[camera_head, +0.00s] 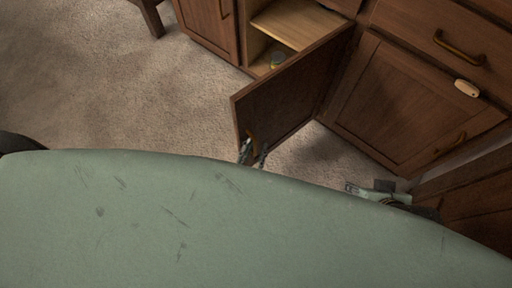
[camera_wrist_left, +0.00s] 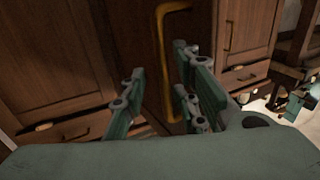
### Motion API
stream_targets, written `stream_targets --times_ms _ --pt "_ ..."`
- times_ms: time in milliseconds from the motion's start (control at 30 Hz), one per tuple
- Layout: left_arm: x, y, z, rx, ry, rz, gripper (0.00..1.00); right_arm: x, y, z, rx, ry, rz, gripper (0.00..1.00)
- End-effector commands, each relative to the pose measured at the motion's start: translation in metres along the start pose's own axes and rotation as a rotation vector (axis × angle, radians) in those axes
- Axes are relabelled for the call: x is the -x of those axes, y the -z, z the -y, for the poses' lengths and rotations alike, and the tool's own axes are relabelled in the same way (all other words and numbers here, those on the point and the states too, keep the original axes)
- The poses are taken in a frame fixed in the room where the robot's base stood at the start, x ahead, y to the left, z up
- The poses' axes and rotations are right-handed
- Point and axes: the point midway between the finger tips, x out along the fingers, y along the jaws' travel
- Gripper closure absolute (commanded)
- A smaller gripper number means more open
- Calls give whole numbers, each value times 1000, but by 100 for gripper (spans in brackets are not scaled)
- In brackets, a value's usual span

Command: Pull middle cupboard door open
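The middle cupboard door (camera_head: 290,95) is dark brown wood and stands swung well open, with part of the shelved inside showing behind it. Its brass handle (camera_wrist_left: 165,60) runs upright in the left wrist view; in the head view little of it shows near the door's free edge. My left gripper (camera_head: 253,153) is at that handle. In the left wrist view its fingers (camera_wrist_left: 158,98) are apart, with the handle's lower part between them, closer to the right finger. My right gripper (camera_head: 375,190) is low at the right, partly hidden by my green body; its fingers are unclear.
A closed door (camera_head: 395,100) and a drawer with a brass handle (camera_head: 458,48) are to the right. Carpet (camera_head: 120,85) is clear at the left, with a wooden leg (camera_head: 152,18) at the top.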

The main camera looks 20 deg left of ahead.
Motion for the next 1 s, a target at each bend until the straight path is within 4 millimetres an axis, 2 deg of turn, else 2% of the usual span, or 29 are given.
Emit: stream_targets --times_ms 233,367,800,1000 --pt "0 1 -1 3 -1 -2 72 0 1 0 1 1 -4 60" --pt "11 0 -1 3 -2 0 72 0 1 0 1 1 -3 60" --pt "98 0 -1 2 -1 2 72 0 1 0 0 0 -2 60" --pt "117 0 0 1 0 0 72 0 1 0 0 0 -2 60"
